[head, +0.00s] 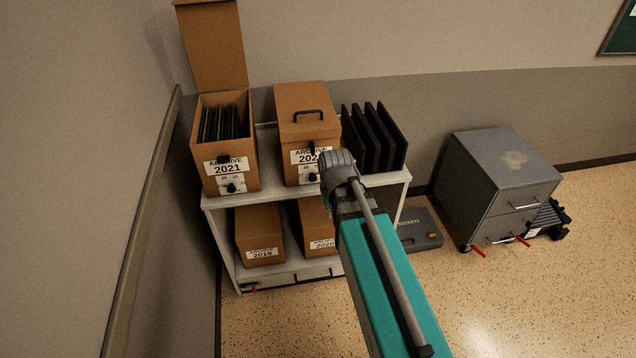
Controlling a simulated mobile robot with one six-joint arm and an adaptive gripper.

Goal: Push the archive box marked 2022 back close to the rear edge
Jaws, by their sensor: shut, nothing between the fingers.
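The archive box marked 2022 (291,128) stands upright on the top of the white shelf unit (268,196), its lid closed and a dark handle on top. Its front is near the front edge. The label is partly covered, with "ARC" and "202" showing. My gripper (337,168), at the end of my teal arm, is in front of the box's right side. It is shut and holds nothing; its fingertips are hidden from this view. I cannot tell whether it touches the box.
An open archive box 2021 (226,150) with files stands left of it. Black upright folders (372,138) stand right. Boxes 2019 (259,232) and 2020 (317,225) sit on the lower shelf. A grey cabinet (497,187) and dark case (418,229) are on the floor.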

